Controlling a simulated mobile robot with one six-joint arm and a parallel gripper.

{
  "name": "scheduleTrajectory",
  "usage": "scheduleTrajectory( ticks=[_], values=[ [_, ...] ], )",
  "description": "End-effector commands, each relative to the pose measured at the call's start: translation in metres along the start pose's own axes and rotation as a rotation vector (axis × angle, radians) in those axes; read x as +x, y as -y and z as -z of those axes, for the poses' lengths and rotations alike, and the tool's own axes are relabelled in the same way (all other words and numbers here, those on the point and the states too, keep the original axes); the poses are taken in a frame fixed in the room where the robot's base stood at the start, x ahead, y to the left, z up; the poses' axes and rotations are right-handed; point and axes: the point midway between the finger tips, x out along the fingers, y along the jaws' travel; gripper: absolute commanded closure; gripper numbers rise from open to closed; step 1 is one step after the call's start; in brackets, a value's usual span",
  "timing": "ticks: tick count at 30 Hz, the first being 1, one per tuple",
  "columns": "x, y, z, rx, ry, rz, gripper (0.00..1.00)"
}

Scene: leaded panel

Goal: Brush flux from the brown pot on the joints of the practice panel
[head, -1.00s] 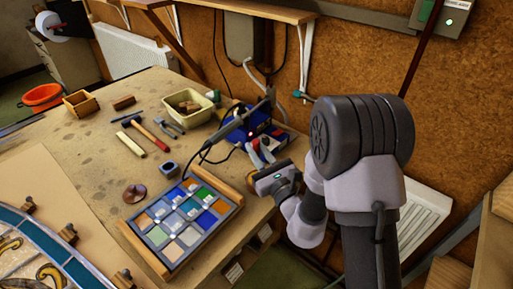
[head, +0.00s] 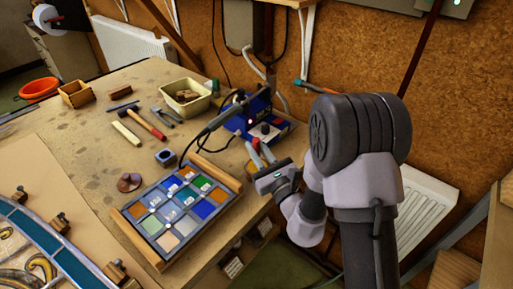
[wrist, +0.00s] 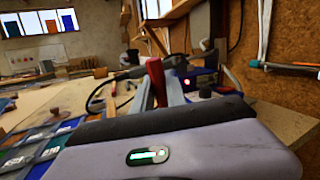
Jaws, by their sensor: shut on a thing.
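The brown pot (head: 129,182) is small and round and sits on the bench, left of the panel. The practice panel (head: 180,207) is a grid of coloured glass squares with grey joints, lying between two wooden rails. My gripper (head: 262,155) is at the bench's right edge, right of the panel and in front of the blue station. In the wrist view its grey fingers (wrist: 156,88) are shut on a red handle (wrist: 155,76). The lower end of that handle is hidden behind my wrist, so I cannot tell if it is a brush.
A blue station (head: 262,122) with a red light and a cabled iron (head: 225,115) stands behind my gripper. A hammer (head: 147,124), a cream tub (head: 187,97) and a small blue block (head: 166,157) lie farther back. A curved leaded panel (head: 60,255) lies at front left.

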Motion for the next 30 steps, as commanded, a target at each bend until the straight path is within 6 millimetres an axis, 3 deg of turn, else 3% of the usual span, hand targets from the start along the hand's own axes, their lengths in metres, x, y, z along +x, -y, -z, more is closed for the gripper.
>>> scheduleTrajectory(
  ticks=[30],
  values=[
    [-0.0014, -0.001, 0.008, 0.0, 0.0, 0.0, 1.0]
  ],
)
